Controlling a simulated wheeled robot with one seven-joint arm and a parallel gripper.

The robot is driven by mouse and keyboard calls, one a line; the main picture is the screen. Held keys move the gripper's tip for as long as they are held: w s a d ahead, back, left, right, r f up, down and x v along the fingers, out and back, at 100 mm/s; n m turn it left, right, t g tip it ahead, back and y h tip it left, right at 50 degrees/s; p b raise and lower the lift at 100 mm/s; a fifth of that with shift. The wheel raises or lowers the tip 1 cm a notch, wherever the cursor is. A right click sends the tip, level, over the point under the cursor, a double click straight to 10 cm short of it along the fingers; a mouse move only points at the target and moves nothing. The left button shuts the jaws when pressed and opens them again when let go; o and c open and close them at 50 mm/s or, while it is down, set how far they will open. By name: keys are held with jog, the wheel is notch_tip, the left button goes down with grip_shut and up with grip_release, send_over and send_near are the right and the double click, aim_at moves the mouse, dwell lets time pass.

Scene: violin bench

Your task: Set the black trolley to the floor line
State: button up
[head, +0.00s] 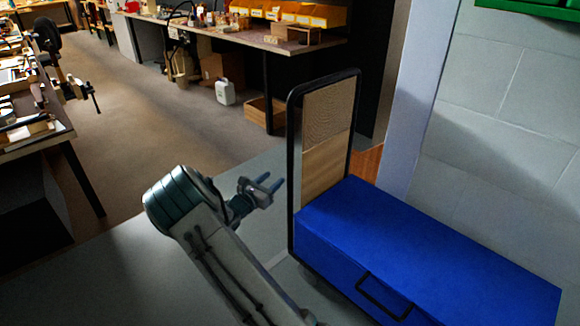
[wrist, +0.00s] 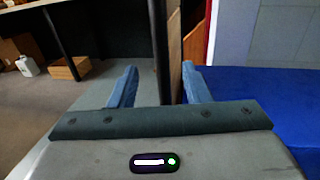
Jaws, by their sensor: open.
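The black trolley (head: 291,160) stands right of centre in the head view, with an upright black frame around a mesh and wood panel. A long blue box (head: 430,250) with a black handle covers its deck. My gripper (head: 271,184) is open and empty, just left of the frame's near post, with a small gap in the head view. In the wrist view the dark post (wrist: 158,50) shows between the two blue fingers; whether it lies inside the jaws I cannot tell. The pale floor meets brown floor along an edge (head: 128,219); I make out no painted line.
A grey block wall (head: 510,110) closes off the right side. A long workbench (head: 235,30) stands at the back, with a wooden crate (head: 264,113) and a white canister (head: 225,92) on the floor. Another bench (head: 40,140) stands at left. The brown floor between is clear.

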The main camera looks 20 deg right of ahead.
aim_at(288, 166)
jog(key=b+x, duration=0.2)
jog(key=x, duration=0.9)
